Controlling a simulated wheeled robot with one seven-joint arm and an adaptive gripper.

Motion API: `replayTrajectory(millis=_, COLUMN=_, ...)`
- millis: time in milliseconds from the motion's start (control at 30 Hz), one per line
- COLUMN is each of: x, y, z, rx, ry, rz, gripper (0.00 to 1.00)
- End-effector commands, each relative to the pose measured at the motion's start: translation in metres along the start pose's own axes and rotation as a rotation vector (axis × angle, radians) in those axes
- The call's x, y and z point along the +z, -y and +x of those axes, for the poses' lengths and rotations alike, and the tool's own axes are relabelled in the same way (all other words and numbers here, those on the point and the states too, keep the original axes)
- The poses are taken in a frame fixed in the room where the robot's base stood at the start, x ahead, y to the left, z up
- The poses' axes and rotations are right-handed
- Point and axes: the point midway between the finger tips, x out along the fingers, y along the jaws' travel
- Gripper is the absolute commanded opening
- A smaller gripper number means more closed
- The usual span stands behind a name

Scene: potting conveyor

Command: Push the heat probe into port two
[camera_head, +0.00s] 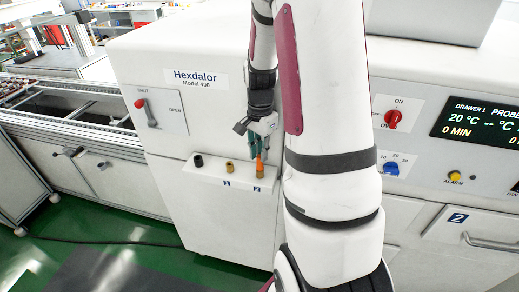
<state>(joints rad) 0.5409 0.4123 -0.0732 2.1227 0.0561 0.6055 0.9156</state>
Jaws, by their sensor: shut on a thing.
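The heat probe (259,163) shows as a small orange piece below my gripper (259,151). My gripper points down and is shut on it, with the probe roughly upright. Port two (261,173) is a brass fitting on the white ledge, directly under the probe, above the label "2". The probe's lower end meets or overlaps the port in this view; I cannot tell how deep it sits. Another brass port (230,167), above the label "1", stands open to the left. My arm hides what lies to the right of port two.
A black fitting (198,160) stands at the ledge's left. A red-handled lever (141,103) marked SHUT and OPEN is on the white cabinet. The display (476,121) reads 20 °C, then dashes. A red knob (393,119) and yellow alarm button (455,175) are at right.

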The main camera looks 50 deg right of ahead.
Motion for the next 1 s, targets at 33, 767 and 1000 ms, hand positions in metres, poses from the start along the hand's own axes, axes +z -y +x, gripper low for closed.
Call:
replayTrajectory(millis=33, x=0.000, y=0.000, z=0.002, rx=0.000, ry=0.000, rz=0.000, gripper=0.00)
replayTrajectory(millis=767, x=-0.001, y=0.002, z=-0.020, rx=-0.005, ry=-0.004, rz=-0.001, gripper=0.39)
replayTrajectory(millis=1000, x=-0.001, y=0.002, z=-0.070, rx=-0.006, ry=-0.004, rz=0.000, gripper=0.39)
